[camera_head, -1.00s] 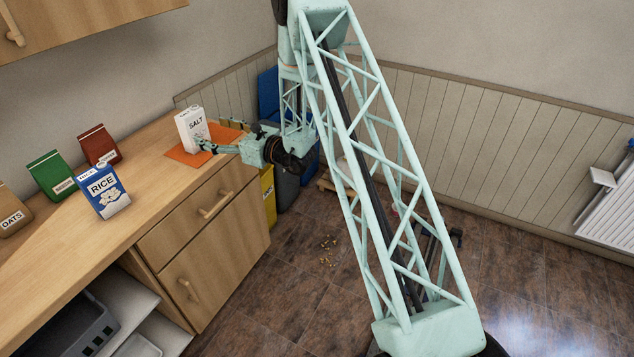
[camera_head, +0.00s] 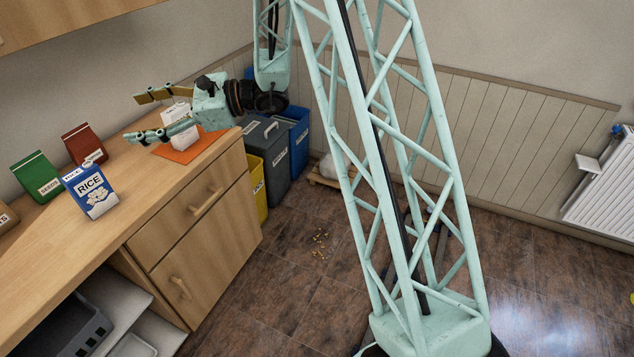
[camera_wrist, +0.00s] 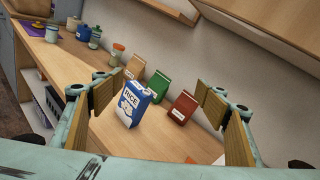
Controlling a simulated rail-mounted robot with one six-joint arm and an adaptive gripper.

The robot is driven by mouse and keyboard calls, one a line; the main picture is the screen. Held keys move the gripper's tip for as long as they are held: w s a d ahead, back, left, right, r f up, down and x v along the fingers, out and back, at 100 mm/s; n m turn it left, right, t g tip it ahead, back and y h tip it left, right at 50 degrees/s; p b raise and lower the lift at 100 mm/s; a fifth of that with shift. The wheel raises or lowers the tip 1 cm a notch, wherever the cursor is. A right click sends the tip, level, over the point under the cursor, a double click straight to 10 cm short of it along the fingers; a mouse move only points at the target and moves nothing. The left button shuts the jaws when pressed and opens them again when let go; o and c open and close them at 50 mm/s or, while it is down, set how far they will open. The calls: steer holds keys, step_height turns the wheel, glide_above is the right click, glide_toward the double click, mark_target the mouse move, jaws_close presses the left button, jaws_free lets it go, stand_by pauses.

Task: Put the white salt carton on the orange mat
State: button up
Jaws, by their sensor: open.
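The white salt carton (camera_head: 178,112) stands upright at the orange mat (camera_head: 183,155) on the far end of the counter, and it looks to rest on the mat.
A blue rice box (camera_head: 91,192), a green carton (camera_head: 37,178) and a red-brown carton (camera_head: 85,145) stand on the wooden counter to the left. Cupboards hang above. Blue, grey and yellow bins stand past the counter's end. Jars show farther along in the wrist view.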

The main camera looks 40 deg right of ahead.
steer(key=s+a+r+n+g+h, duration=0.1)
steer(key=s+a+r+n+g, duration=0.15)
steer(key=s, duration=0.55)
steer(key=s+a+r+n+g+h, duration=0.1)
steer(key=s+a+r+n+g, duration=0.2)
steer(key=s, duration=0.6)
steer(key=s+a+r+n+g+h, duration=0.1)
steer(key=s+r+n, duration=0.25)
steer(key=s, duration=0.45)
steer(key=s+d+n+h, duration=0.3)
steer(key=s+d, duration=0.1)
steer(key=s, duration=0.6)
steer(key=s+d+n+h, duration=0.3)
steer(key=s+d+n, duration=0.15)
steer(key=s, duration=0.65)
steer(key=s+d+n+t+h, duration=0.1)
steer(key=s+d+n+h, duration=0.1)
steer(key=s+d, duration=0.2)
steer(key=s+d+r+n+t+h, duration=0.1)
steer(key=s+d+n+h, duration=0.1)
steer(key=d, duration=0.7)
steer(key=shift+s+h, duration=0.8)
steer(key=shift+s, duration=0.45)
steer(key=shift+r+t, duration=0.1)
steer(key=shift+t, duration=0.15)
steer(key=shift+f+b, duration=0.3)
steer(key=shift+f, duration=0.05)
